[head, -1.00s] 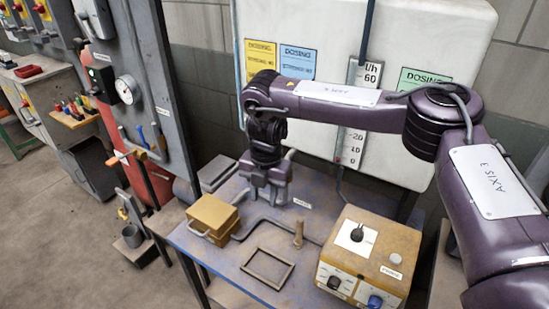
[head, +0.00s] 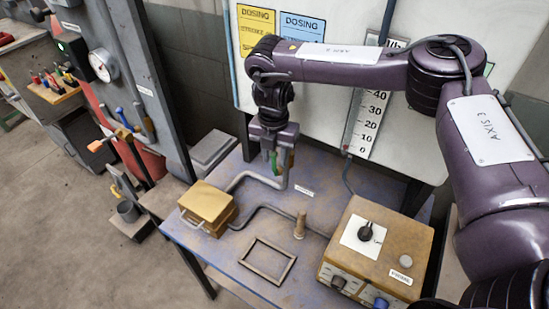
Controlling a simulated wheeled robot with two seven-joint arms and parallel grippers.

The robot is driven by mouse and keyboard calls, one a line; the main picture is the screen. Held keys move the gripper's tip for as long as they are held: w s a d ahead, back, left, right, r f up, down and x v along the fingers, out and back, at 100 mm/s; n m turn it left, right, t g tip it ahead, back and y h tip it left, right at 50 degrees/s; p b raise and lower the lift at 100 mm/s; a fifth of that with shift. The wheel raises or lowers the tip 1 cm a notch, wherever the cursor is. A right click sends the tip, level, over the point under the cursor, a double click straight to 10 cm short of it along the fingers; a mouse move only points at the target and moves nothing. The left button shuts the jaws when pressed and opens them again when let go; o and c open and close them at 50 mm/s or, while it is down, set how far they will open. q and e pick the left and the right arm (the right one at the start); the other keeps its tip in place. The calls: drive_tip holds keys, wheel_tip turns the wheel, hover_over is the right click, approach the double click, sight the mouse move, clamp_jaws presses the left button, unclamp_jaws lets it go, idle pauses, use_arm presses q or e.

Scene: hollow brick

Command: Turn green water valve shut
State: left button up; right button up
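My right gripper (head: 277,152) points down from the purple arm, over the back of the blue-topped table (head: 215,256). Small green parts (head: 274,162) show directly below it, beside a grey upright pipe (head: 284,172). They look like the green water valve, mostly covered by the gripper. I cannot tell whether the fingers touch the valve or how far they are apart. The valve's turn position is hidden. My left gripper is not in view.
A yellow-brown box (head: 207,203) stands left of the pipe. A dosing control box (head: 385,245) with knobs stands at the right. A white tank (head: 335,115) with a scale (head: 369,125) is behind.

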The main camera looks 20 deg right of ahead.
sight(274, 165)
wheel_tip(274, 165, down, 2)
drive_tip(key=shift+w+d+f, duration=0.1)
drive_tip(key=shift+f, duration=0.3)
drive_tip(key=c, duration=0.7)
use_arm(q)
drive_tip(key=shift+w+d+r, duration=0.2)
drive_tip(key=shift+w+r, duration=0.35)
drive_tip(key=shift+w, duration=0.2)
